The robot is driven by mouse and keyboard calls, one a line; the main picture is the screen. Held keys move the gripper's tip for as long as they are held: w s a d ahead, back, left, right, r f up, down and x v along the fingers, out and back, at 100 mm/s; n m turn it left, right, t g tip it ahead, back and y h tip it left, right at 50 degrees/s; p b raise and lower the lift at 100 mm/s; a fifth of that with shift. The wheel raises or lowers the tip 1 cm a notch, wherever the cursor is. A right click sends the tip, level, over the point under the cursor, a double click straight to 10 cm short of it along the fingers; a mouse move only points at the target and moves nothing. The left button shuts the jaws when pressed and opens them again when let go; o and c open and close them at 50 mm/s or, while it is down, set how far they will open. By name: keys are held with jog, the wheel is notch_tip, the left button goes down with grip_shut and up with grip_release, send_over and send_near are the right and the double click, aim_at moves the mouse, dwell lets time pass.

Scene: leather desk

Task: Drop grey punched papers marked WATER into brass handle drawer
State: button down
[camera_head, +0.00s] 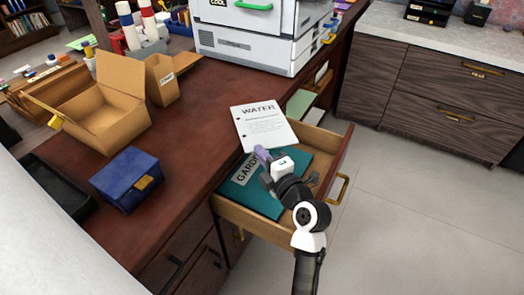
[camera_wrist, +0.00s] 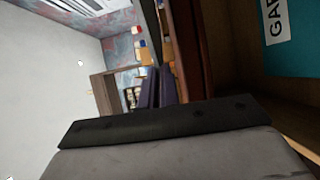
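The grey punched papers marked WATER (camera_head: 266,128) show as a pale sheet with dark holes along the left side, over the desk edge by the drawer's far end. My gripper (camera_head: 261,153) has purple fingers at the sheet's lower edge and looks closed on it. In the wrist view the fingers (camera_wrist: 157,90) are close together; the sheet's face does not show there. The brass handle drawer (camera_head: 325,183) is pulled open below, its brass handle (camera_head: 340,189) on the right. A teal folder labelled GARD... (camera_head: 250,199) lies inside, partly hidden by my arm.
An open cardboard box (camera_head: 105,115), a blue box (camera_head: 125,180) and a white printer (camera_head: 250,40) stand on the desk. Another open compartment (camera_head: 308,100) lies beyond the drawer. A dark wood cabinet (camera_head: 430,90) stands across a clear floor.

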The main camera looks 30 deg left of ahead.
jog(key=shift+f, duration=0.55)
jog(key=c, duration=1.6)
grip_release()
jog(key=shift+o, duration=0.2)
jog(key=b+v, duration=0.2)
jog(key=v, duration=1.1)
jog(key=shift+d+b, duration=0.3)
jog(key=shift+d, duration=0.05)
jog(key=shift+s, duration=0.15)
